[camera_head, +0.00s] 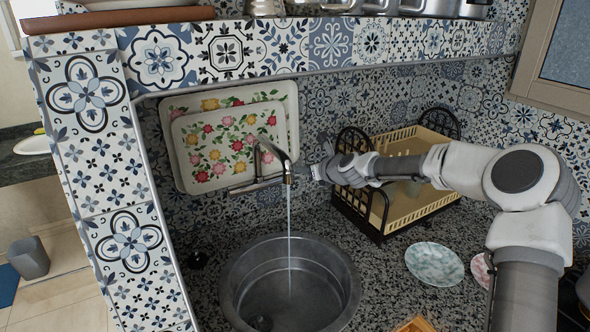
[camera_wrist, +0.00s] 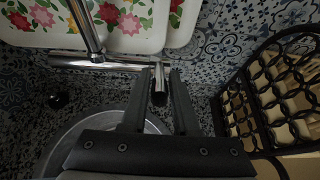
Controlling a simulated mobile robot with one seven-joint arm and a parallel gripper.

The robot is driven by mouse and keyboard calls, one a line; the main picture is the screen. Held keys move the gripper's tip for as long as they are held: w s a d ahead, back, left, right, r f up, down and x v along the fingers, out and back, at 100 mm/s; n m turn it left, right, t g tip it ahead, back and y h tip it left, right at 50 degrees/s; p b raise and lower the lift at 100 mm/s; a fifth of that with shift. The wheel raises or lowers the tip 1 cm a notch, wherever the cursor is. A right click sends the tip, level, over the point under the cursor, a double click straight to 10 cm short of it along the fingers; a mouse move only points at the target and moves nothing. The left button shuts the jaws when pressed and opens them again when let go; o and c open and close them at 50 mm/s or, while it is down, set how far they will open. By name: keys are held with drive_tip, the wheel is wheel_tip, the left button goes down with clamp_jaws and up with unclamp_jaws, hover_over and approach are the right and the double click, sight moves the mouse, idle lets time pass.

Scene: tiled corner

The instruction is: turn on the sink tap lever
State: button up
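The chrome sink tap (camera_head: 275,158) is mounted on the back wall, and a thin stream of water (camera_head: 289,235) runs from its spout into the round metal sink (camera_head: 345,290). My gripper (camera_head: 308,172) is at the right end of the tap. In the wrist view, my gripper (camera_wrist: 160,98) has its two dark fingers apart. The tap lever (camera_wrist: 158,92), with a dark end, shows between the fingertips, nearer the left finger. I cannot tell whether a finger touches it. The tap body (camera_wrist: 85,60) extends to the left.
Floral trays (camera_head: 185,155) lean on the tiled wall behind the tap. A dish rack (camera_head: 425,195) with black ornate ends stands right of the gripper, beneath my forearm. A patterned plate (camera_head: 434,264) lies on the speckled counter (camera_head: 395,285). A tiled ledge (camera_head: 330,45) runs above.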

drive_tip(key=o, duration=0.4)
drive_tip(key=b+v, duration=0.1)
drive_tip(key=v, duration=0.7)
drive_tip(key=shift+f, duration=0.1)
drive_tip(key=shift+s, duration=0.1)
